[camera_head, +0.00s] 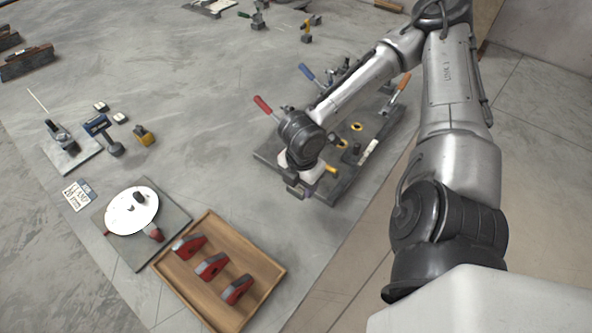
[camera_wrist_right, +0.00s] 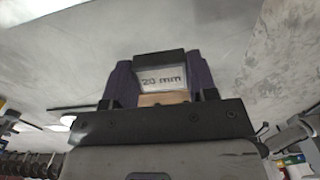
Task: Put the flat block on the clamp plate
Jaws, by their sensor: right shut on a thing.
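My right gripper (camera_head: 297,190) hangs at the near left edge of the dark clamp plate (camera_head: 268,153), which carries clamps with red, blue and orange handles. In the right wrist view the gripper (camera_wrist_right: 160,80) is shut on a dark block (camera_wrist_right: 160,57) with a pale label reading "20 mm". This looks like the flat block. It sits between two purplish fingers. In the head view the gripper and wrist hide most of the block and part of the plate. I cannot tell whether the block touches the plate. My left gripper is not in view.
A wooden tray (camera_head: 274,262) with red-and-grey pieces stands at the front. A round white disc (camera_head: 133,211) on a grey base and a printed card (camera_head: 76,197) lie left. Raised clamp handles, such as the red one (camera_head: 262,105), rise beside my arm. The middle floor is clear.

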